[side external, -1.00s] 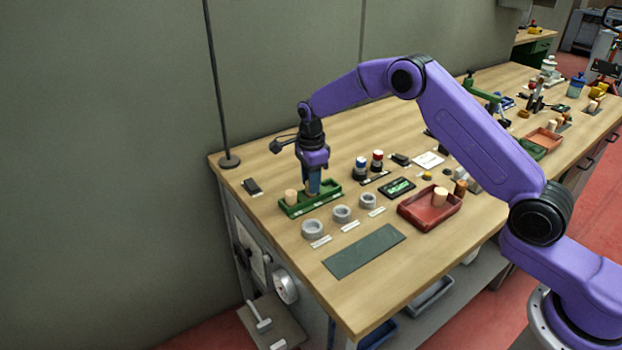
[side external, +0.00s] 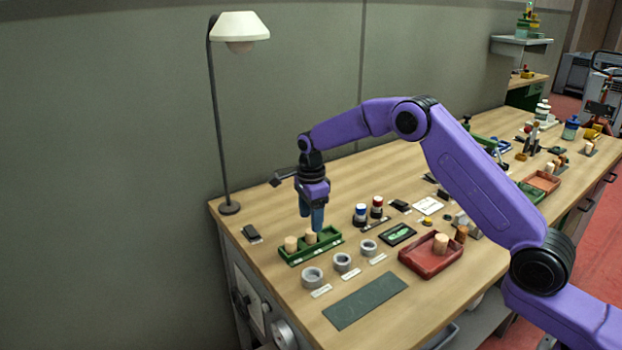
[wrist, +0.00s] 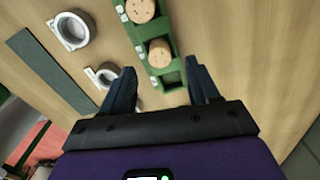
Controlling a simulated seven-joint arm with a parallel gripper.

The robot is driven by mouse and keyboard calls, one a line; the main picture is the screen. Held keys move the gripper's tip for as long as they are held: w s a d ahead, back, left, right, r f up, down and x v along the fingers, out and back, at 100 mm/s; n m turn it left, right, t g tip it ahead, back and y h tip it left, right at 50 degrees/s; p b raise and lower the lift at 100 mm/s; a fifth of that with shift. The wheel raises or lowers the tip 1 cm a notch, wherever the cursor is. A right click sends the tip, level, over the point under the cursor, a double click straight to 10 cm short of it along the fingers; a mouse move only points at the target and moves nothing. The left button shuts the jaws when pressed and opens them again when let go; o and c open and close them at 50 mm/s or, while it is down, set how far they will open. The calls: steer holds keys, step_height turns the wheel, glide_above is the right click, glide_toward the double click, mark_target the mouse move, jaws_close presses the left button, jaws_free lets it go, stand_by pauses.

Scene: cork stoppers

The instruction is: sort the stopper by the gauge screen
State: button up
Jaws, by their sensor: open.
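A green rack (side external: 291,258) at the left of the bench holds two cork stoppers, a left one (side external: 291,243) and a middle one (side external: 310,237), both upright. In the wrist view the two stoppers (wrist: 140,9) and (wrist: 160,51) sit in neighbouring compartments, and the compartment nearest my gripper looks empty. My gripper (side external: 312,226) is open and empty, just above and behind the middle stopper; its fingers (wrist: 161,66) are spread apart in the wrist view. The gauge screen (side external: 398,234) is a small dark display with a green mark, too small to read. A red tray (side external: 431,262) holds another stopper (side external: 441,243).
Three grey rings (side external: 312,277) with white labels stand in front of the rack. A dark green mat (side external: 365,300) lies at the front edge. Red and blue capped bottles (side external: 361,213) stand behind the screen. A lamp (side external: 229,208) stands at the back left corner.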

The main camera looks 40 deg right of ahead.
step_height(320, 180, up, 13)
stand_by(0.3)
steer(key=shift+r, duration=0.1)
steer(key=s+a+r+n, duration=0.1)
steer(key=s+a+n, duration=0.2)
steer(key=s+n, duration=0.65)
steer(key=s+a+r+n, duration=0.1)
steer(key=s+a+n, duration=0.2)
steer(key=s+n, duration=0.65)
steer(key=s+d+f+n, duration=0.1)
steer(key=s+d+n, duration=0.2)
steer(key=s, duration=0.5)
steer(key=s+d+f+n, duration=0.2)
steer(key=s+n, duration=0.4)
steer(key=s, duration=0.3)
steer(key=s+d+f+n, duration=0.1)
steer(key=s+d+n, duration=0.3)
steer(key=s, duration=0.5)
steer(key=shift+d+f, duration=0.3)
steer(key=shift+d, duration=0.25)
